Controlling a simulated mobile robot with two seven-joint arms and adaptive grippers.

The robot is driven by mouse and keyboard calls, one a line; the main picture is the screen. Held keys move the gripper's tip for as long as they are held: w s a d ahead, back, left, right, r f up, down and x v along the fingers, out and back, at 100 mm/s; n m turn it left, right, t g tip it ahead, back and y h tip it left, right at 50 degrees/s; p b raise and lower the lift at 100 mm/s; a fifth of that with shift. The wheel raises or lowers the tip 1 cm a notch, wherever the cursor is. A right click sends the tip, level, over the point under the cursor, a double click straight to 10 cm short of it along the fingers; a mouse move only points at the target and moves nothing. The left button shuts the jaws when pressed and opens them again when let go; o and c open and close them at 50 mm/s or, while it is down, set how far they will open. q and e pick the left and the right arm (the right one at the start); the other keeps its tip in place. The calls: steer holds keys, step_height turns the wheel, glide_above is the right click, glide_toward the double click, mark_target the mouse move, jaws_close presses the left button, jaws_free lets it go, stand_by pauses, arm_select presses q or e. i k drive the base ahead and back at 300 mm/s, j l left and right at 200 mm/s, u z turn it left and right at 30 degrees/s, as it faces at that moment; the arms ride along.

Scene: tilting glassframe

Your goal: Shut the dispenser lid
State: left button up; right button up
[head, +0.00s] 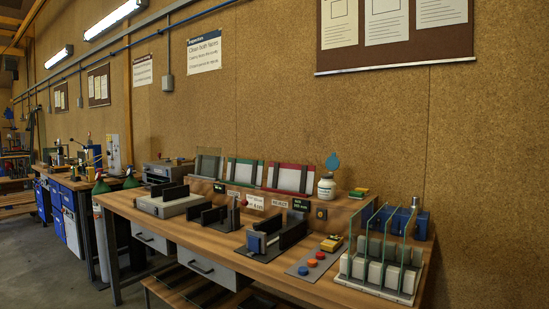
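The dispenser appears to be a small white bottle (326,188) with a label, standing upright at the back of the workbench on the right half of the view. A blue piece, apparently its lid (333,161), stands up above the bottle's top, so the lid looks open. The hinge is too small to make out. Neither of my grippers is in view, and nothing touches the bottle or the lid.
The wooden workbench (150,213) holds black fixtures (285,234) in front and a rack with upright glass panes (380,270) at right. Red, green and grey framed panels (288,178) stand left of the bottle. A yellow-topped device (331,243) sits before it.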

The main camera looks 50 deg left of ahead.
mark_target(332, 163)
steer(key=u, duration=1.1)
steer(key=i, duration=0.4)
